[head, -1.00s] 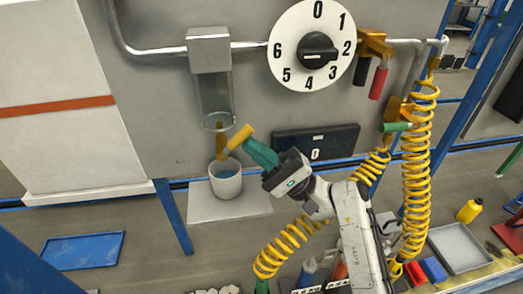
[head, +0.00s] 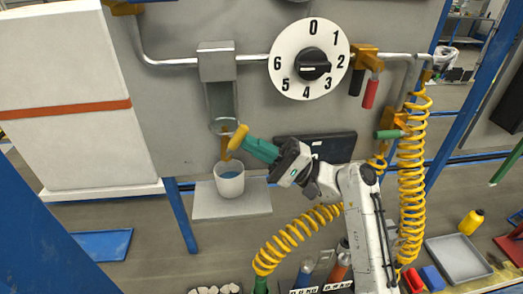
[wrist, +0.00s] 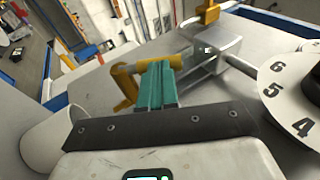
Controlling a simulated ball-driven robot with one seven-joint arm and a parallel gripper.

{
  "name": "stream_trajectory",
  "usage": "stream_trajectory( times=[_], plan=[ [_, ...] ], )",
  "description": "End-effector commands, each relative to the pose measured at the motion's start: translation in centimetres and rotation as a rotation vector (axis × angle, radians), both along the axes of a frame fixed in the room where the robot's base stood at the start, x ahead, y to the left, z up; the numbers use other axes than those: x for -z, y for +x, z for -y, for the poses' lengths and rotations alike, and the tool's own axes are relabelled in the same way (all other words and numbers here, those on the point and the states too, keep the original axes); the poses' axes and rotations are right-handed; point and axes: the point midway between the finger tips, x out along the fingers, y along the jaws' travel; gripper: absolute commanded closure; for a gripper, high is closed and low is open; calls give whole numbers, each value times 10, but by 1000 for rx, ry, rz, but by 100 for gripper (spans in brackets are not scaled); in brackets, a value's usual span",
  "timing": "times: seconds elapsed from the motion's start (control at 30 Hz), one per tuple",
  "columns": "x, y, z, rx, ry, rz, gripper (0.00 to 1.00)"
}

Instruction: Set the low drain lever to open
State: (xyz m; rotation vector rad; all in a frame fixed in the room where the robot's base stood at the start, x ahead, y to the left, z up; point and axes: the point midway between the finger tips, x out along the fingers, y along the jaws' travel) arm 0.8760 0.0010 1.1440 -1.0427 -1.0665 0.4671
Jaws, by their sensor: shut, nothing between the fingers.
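The low drain lever has a yellow handle (head: 237,138) on an orange-brown valve stem, just below the clear cylinder (head: 222,104). In the head view the handle tilts up to the right. It also shows in the wrist view, behind the fingers, as a yellow bar with an angled stem (wrist: 125,85). My gripper (head: 247,142) has teal fingers, shut together with nothing between them. Their tips are right at the handle's right side, apparently against it; exact contact is hard to tell. The fingers also show in the wrist view (wrist: 157,70), covering part of the handle.
A white cup (head: 230,180) with blue liquid stands on a shelf (head: 240,206) under the valve. A numbered dial (head: 284,50) is above right. Red (head: 371,92) and green (head: 388,134) handles and coiled yellow hoses (head: 412,180) are to the right. A dark display (head: 330,145) is behind my wrist.

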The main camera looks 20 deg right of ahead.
Motion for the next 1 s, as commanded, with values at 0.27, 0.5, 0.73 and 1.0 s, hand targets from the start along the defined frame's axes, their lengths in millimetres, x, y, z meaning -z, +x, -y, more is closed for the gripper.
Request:
stream_trajectory(
  times=[0.27,0.5,0.73,1.0],
  plan=[
    [-22,5,-8,0,-230,-71,100],
    [-24,7,-16,-2,-265,-87,100],
    [-28,8,-21,-2,-264,-85,100],
    [-30,9,-23,-1,-264,-84,100]
  ],
)
